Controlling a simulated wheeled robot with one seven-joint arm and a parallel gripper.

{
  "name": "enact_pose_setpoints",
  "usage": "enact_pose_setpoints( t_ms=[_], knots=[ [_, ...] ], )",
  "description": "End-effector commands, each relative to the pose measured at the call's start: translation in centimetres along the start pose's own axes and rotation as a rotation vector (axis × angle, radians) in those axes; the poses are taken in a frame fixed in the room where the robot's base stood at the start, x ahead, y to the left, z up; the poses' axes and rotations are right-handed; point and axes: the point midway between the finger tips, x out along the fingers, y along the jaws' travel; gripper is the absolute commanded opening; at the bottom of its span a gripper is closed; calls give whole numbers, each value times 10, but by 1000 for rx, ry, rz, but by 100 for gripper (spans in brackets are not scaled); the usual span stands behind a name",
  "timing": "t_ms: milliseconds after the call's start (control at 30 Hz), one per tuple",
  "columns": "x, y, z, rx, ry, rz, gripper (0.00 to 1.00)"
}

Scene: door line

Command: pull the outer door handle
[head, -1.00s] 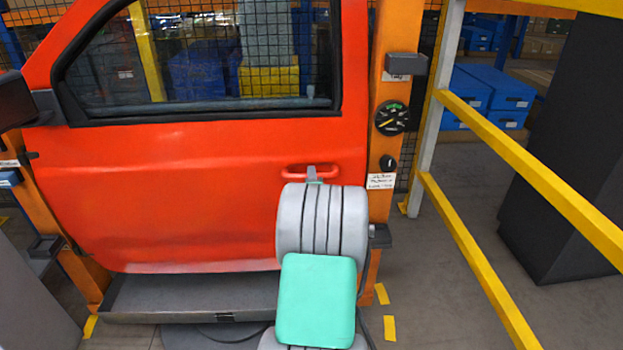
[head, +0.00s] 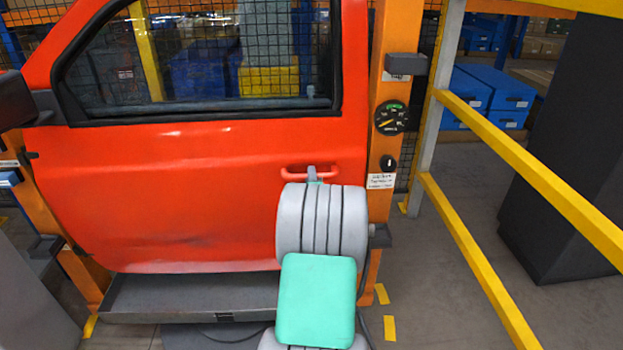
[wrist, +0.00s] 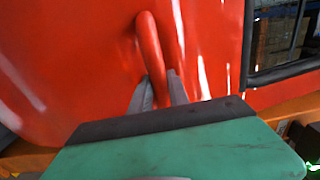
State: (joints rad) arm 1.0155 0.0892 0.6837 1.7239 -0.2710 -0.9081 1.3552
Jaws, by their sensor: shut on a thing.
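The red car door (head: 180,190) hangs upright in an orange frame, and it looks shut against the right post. Its outer handle (head: 293,171) is a red bar near the door's right edge, partly hidden by my arm. In the wrist view the handle (wrist: 150,48) runs down between the two grey fingers of my gripper (wrist: 159,88). The fingers sit on either side of the handle's lower part and are shut on it. In the head view only a grey fingertip of my gripper (head: 312,174) shows at the handle.
An orange post (head: 385,150) with a gauge (head: 391,117) stands just right of the door. Yellow rails (head: 530,160) and a dark cabinet (head: 570,150) are farther right. A grey tray (head: 190,297) lies below the door.

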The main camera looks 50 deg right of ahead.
Motion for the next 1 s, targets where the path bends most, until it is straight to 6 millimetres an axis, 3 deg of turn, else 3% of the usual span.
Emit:
enact_pose_setpoints(
  t_ms=[1000],
  knots=[
    [-24,1,-1,0,1,2,0]
  ],
)
